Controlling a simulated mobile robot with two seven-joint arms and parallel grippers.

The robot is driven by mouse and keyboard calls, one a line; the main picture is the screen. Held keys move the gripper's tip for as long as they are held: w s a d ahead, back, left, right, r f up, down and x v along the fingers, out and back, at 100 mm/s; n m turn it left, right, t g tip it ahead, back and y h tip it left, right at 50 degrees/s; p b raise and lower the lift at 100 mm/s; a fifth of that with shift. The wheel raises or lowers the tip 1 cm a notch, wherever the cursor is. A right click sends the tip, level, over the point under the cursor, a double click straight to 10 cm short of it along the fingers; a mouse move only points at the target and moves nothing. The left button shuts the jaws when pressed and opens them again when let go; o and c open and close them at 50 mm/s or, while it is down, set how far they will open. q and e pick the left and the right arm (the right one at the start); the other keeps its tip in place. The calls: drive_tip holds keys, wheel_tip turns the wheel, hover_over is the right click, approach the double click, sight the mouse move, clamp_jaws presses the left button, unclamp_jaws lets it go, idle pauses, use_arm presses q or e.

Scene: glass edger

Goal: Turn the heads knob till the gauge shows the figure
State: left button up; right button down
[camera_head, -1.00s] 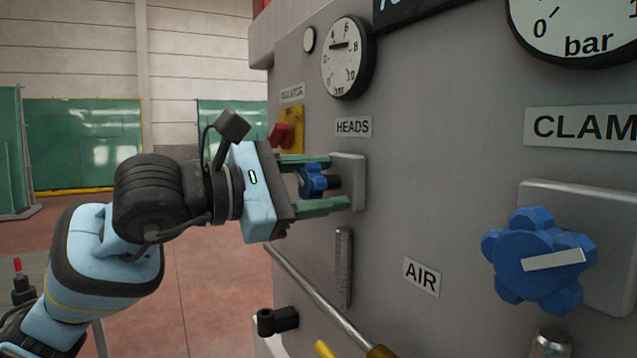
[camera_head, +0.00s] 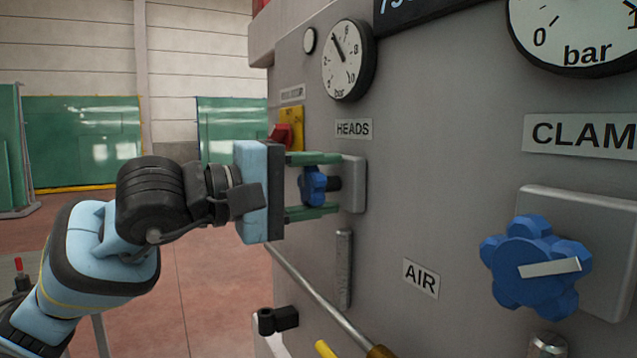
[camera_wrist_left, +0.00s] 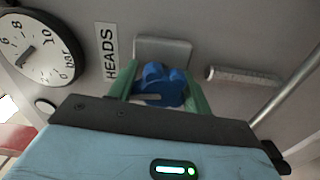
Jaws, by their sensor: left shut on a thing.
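The blue heads knob (camera_head: 314,186) sticks out of a light plate below the HEADS label (camera_head: 353,128). My left gripper (camera_head: 322,185) has one green finger above the knob and one below, shut on it. In the left wrist view the knob (camera_wrist_left: 162,88) sits between both fingers, with a pale pointer bar on its face. The round white heads gauge (camera_head: 346,62) is above the label; its black needle points up and left, close to where the 4 mark lies. A dark display (camera_head: 425,12) is cut off at the top edge, its figure only partly readable. My right gripper is out of view.
A larger blue clamp knob (camera_head: 535,268) and a big bar gauge (camera_head: 575,25) are on the right. A red switch on a yellow plate (camera_head: 290,130) is close behind my gripper. A slanted metal rod (camera_head: 318,300) and a black fitting (camera_head: 278,320) stick out below.

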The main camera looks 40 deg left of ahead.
use_arm(q)
drive_tip(key=shift+m, duration=0.8)
drive_tip(key=o, duration=1)
drive_tip(key=shift+s, duration=0.1)
